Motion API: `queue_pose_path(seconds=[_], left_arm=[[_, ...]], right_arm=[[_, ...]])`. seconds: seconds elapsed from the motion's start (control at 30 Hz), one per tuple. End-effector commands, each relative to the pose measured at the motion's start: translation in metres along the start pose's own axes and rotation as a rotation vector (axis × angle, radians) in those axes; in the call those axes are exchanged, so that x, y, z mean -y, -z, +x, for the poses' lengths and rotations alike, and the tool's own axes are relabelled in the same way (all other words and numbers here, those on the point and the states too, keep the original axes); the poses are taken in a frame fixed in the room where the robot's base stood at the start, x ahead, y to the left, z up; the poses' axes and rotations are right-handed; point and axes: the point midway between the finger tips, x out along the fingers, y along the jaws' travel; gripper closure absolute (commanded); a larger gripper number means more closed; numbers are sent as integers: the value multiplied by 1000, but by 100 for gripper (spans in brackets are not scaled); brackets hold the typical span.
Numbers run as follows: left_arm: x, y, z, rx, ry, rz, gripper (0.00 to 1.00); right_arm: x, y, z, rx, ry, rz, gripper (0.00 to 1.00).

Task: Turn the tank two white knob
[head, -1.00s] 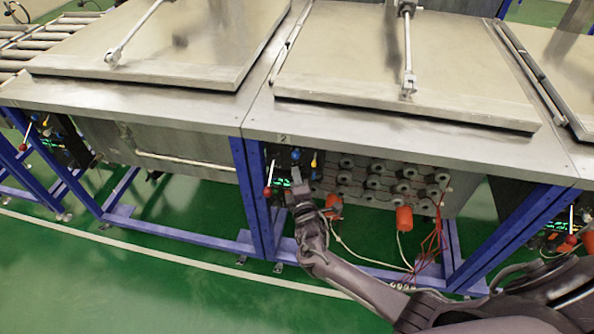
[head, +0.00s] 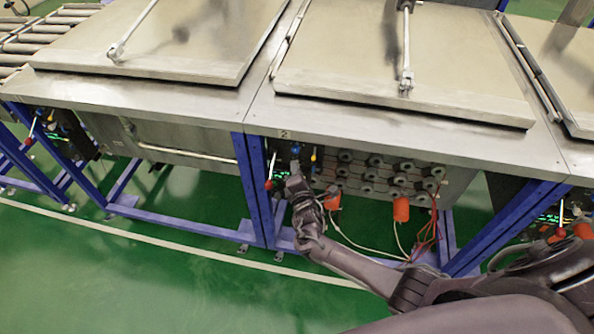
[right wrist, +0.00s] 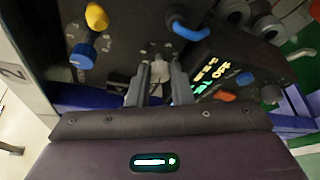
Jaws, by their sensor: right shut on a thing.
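The tank two control panel (head: 278,158) is under the bench edge, below the number 2 label (head: 283,134). My right gripper (head: 294,172) is at the panel and covers much of it in the head view. In the right wrist view, the gripper's fingers (right wrist: 158,88) stand on either side of the small white knob (right wrist: 159,70) and are shut on it. The knob's base is partly hidden by the fingers, and the head view does not show it clearly. My left gripper is not in view.
Near the fingers are a yellow knob (right wrist: 96,17), a blue knob (right wrist: 82,55), a blue lever (right wrist: 190,31) and a lit green display (right wrist: 210,75). A red-ended lever (head: 268,184) is left of the gripper. A blue frame post (head: 249,180) stands beside the panel.

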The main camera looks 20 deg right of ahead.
Motion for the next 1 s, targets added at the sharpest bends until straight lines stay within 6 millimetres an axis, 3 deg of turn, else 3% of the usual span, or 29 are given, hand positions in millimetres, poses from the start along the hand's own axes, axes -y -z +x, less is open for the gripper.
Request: queue_pose_path(seconds=[0.1,0.13,0.3,0.67,1.0], left_arm=[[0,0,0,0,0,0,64],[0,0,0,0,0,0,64],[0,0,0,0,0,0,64],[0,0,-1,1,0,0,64],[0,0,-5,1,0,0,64]], right_arm=[[1,2,-1,-3,2,0,100],[1,2,-1,-3,2,0,78],[1,1,0,-2,2,1,59],[0,0,-8,-2,0,1,59],[1,1,-62,-3,2,0,59]])
